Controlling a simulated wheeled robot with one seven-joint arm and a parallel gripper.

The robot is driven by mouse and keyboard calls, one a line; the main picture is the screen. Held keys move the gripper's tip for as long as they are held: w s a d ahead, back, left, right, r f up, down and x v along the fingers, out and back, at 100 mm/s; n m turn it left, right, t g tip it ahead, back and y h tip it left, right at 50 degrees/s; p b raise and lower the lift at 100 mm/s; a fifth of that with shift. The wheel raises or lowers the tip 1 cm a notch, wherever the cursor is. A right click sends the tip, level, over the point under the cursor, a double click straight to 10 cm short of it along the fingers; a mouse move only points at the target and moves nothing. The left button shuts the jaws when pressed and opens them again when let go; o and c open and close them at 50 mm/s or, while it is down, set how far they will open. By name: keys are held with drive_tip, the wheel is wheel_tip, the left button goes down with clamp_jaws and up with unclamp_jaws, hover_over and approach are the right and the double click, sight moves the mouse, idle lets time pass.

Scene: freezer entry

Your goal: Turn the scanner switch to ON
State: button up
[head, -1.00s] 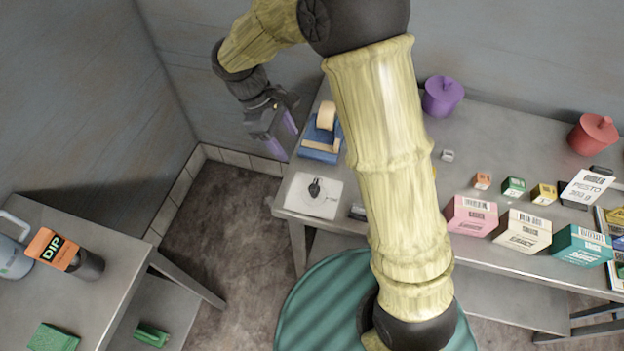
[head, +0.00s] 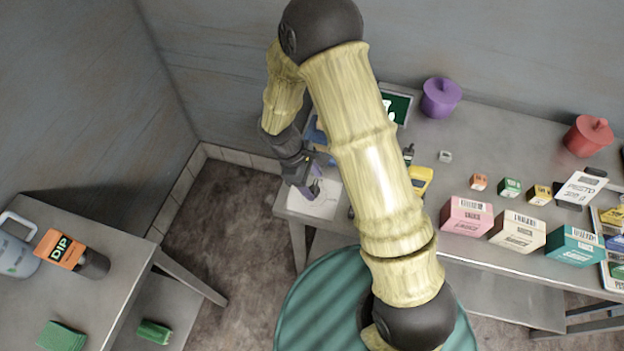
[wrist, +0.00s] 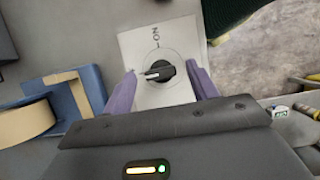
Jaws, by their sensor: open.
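The scanner switch is a black round knob (wrist: 160,71) with a pale pointer line, set on a white plate (wrist: 187,34). In the wrist view the pointer line points left, while the ON mark (wrist: 155,38) is above the knob. My gripper (wrist: 161,67) is open, with one purple finger on each side of the knob. Contact between fingers and knob cannot be told. In the head view my gripper (head: 309,189) is over the plate (head: 323,205) at the table's left front corner and partly hides the knob.
A blue tape dispenser (wrist: 88,88) stands close beside the plate. My arm hides part of the grey table (head: 470,120). Several small boxes, including a pink one (head: 467,216), and a purple pot (head: 441,97) stand farther right. Floor (head: 220,230) is open to the left.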

drive_tip(key=shift+s+d+f, duration=0.1)
drive_tip(key=shift+f, duration=0.15)
drive_tip(key=c, duration=1)
